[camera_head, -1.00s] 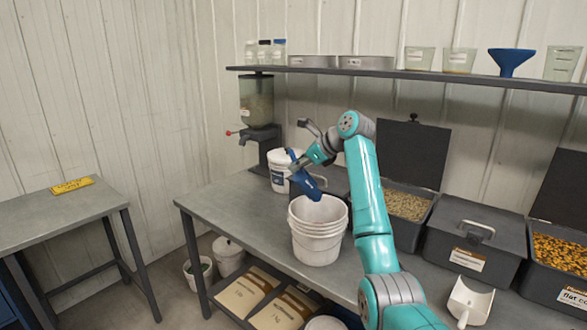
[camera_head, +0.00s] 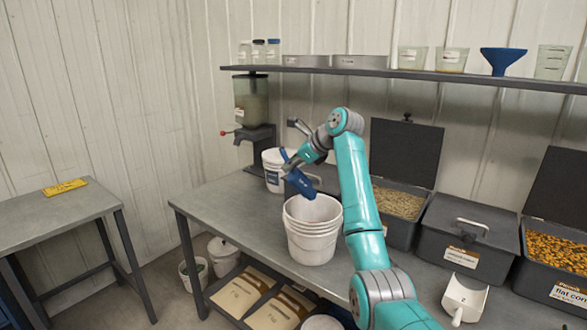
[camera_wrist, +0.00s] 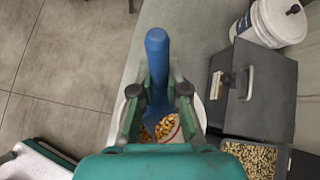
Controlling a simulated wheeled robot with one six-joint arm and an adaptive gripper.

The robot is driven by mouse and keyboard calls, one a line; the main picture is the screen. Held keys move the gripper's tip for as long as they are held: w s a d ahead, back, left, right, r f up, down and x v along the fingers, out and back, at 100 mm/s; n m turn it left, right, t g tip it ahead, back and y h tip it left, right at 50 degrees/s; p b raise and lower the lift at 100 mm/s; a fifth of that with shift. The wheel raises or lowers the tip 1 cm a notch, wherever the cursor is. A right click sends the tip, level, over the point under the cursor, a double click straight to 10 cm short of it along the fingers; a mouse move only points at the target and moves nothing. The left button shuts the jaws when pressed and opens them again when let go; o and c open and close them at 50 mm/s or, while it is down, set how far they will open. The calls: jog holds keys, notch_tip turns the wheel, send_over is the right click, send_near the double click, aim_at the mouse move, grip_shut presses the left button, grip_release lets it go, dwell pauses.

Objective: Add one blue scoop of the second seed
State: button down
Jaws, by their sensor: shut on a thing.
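My gripper (camera_head: 292,165) is shut on the handle of the blue scoop (camera_head: 301,184). The scoop is tilted downward above the mouth of the white bucket (camera_head: 312,246). In the wrist view, the blue handle (camera_wrist: 157,60) stands between the fingers (camera_wrist: 158,98). Yellow-orange seeds (camera_wrist: 172,127) show beside the scoop's lower end, within the white bucket rim; the scoop's inside is hidden. An open bin of pale seeds (camera_head: 398,202) stands right of the bucket. An open bin of orange seeds (camera_head: 560,248), labelled flat corn, is at far right.
A closed dark bin (camera_head: 466,230) stands between the open ones, with a white scoop (camera_head: 465,297) before it. Another closed dark bin (camera_wrist: 262,92) and a lidded white pail (camera_wrist: 280,22) are behind the bucket. A seed dispenser (camera_head: 251,105) stands behind. The bench's left part (camera_head: 215,200) is clear.

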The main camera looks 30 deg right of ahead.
jog(key=w+a+f+n+g+h, duration=0.2)
jog(key=w+a+g+h, duration=0.1)
jog(key=a+h, duration=0.3)
jog(key=shift+a+f+n+g+h, duration=0.2)
jog(key=shift+a+n+g+h, duration=0.25)
jog(key=shift+h, duration=0.35)
jog(key=shift+f, duration=0.1)
